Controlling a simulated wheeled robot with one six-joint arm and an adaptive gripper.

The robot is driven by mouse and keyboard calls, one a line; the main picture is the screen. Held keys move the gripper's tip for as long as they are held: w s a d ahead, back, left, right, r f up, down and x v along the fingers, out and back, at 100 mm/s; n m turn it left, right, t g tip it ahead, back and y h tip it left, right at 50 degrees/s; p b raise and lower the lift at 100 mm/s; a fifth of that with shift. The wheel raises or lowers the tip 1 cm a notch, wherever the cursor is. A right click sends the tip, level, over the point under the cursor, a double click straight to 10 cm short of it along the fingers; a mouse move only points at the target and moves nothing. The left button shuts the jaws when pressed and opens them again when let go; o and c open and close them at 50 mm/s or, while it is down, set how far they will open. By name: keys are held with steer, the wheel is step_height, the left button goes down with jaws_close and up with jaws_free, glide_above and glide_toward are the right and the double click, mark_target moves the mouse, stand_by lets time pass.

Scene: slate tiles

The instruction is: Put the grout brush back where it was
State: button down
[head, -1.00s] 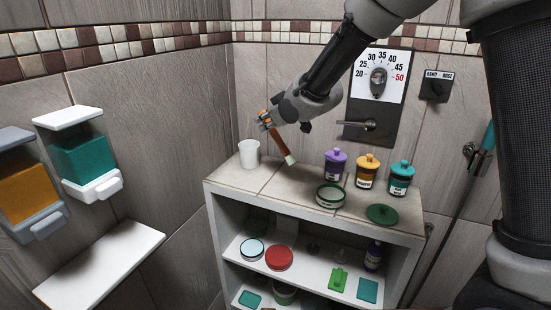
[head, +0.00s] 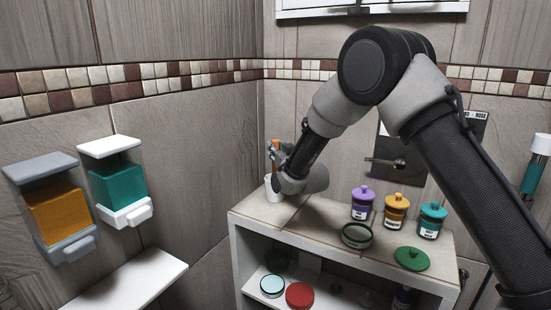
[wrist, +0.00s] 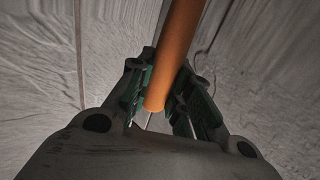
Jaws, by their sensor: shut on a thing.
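The grout brush (head: 275,146) shows as an orange-brown handle standing roughly upright over the white cup (head: 271,189). Its lower end is hidden, so I cannot tell whether it is inside the cup. The cup stands at the back left of the shelf unit's tiled top and is partly covered by my arm. My gripper (head: 276,157) is shut on the brush handle, just above the cup. In the wrist view, the orange handle (wrist: 177,45) runs between the green-padded fingers (wrist: 160,95).
Purple (head: 362,203), yellow (head: 396,211) and teal (head: 432,220) lidded jars stand on the shelf unit (head: 325,238). An open green-rimmed round container (head: 357,235) and a green lid (head: 411,258) are in front. Wall dispensers (head: 118,183) hang at left.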

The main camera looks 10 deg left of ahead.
steer(key=shift+f, duration=1.75)
steer(key=c, duration=1.3)
jaws_free()
